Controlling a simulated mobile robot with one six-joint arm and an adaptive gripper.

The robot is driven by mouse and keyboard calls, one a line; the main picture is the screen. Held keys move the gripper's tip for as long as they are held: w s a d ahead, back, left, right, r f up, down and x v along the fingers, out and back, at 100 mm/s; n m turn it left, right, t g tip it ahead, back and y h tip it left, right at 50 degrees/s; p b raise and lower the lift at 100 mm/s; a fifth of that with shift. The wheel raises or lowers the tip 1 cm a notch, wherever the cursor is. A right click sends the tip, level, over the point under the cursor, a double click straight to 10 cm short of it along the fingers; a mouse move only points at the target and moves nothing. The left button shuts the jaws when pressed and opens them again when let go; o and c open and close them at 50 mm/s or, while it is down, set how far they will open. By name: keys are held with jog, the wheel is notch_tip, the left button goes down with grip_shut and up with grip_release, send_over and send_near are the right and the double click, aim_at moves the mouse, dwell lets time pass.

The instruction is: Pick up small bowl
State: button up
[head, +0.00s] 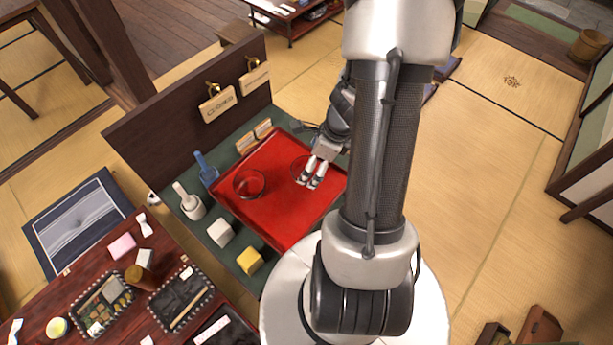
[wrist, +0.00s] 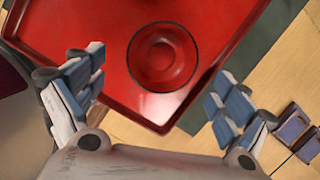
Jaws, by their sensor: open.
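A small red bowl (wrist: 163,58) sits on the red tray (wrist: 60,25) close to the tray's edge. In the wrist view it lies ahead of my open, empty gripper (wrist: 155,78), between the lines of the two fingers and apart from both. In the head view my gripper (head: 311,180) hangs over the right part of the tray (head: 283,205) and partly hides this bowl (head: 299,163). A second red bowl (head: 250,183) rests on the tray's left part. How high my fingertips are above the tray is hard to tell.
A dark wooden panel (head: 180,115) with hanging signs stands behind. The middle of the tray is clear.

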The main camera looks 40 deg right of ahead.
jog(key=b+x, duration=0.2)
jog(key=x, duration=0.1)
jog(key=b+x, duration=0.1)
jog(key=x, duration=0.1)
jog(key=shift+w, duration=0.35)
jog(key=shift+r, duration=0.1)
jog(key=shift+c, duration=0.3)
jog(key=c, duration=1.1)
